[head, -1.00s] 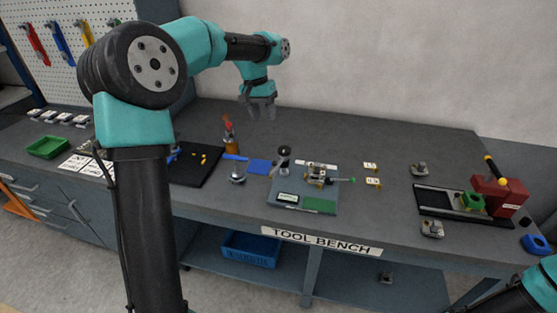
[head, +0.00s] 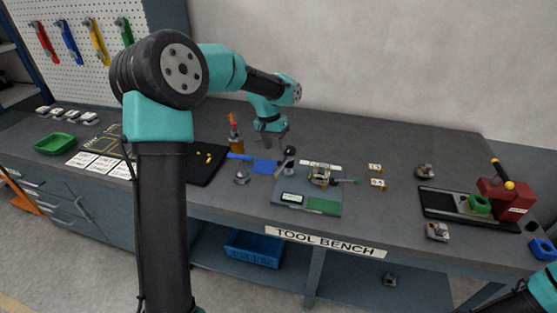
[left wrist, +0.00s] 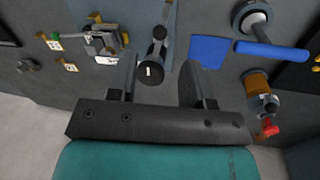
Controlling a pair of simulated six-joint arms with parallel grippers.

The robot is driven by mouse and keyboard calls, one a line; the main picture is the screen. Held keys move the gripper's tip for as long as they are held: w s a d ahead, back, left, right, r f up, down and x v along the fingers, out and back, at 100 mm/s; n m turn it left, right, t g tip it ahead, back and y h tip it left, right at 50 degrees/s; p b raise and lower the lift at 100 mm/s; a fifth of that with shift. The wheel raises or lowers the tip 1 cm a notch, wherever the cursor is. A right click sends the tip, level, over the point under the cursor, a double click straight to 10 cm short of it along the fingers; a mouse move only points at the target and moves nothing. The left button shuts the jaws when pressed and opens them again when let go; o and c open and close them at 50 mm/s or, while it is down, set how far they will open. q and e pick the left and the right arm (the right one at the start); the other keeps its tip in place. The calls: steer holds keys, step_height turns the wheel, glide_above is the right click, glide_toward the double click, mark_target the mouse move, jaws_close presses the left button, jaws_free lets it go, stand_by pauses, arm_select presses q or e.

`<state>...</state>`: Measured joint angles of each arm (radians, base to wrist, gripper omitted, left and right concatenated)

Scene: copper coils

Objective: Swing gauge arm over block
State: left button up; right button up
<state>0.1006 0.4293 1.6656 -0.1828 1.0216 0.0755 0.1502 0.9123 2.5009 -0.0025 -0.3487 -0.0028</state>
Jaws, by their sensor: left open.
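A small dark gauge stand (head: 285,160) with a round black head stands at the left edge of the grey plate (head: 281,208). In the left wrist view, its black round part with a white mark (left wrist: 151,72) lies between the fingers. A small metal fixture with a block (head: 320,175) and a green-tipped handle sits on the plate to the right of the gauge. My left gripper (head: 272,138) hangs open and empty above and behind the gauge; its two fingers (left wrist: 158,68) show apart in the left wrist view.
Small yellow-marked tags (head: 377,184) lie to the right. A red press (head: 505,200) stands far right. The bench behind is clear.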

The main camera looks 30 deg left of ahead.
arm_select(q)
steer(key=f, duration=0.3)
steer(key=d+f, duration=0.1)
steer(key=f, duration=0.2)
steer(key=shift+d+f, duration=0.1)
steer(key=shift+d, duration=0.05)
jaws_close()
stand_by(0.3)
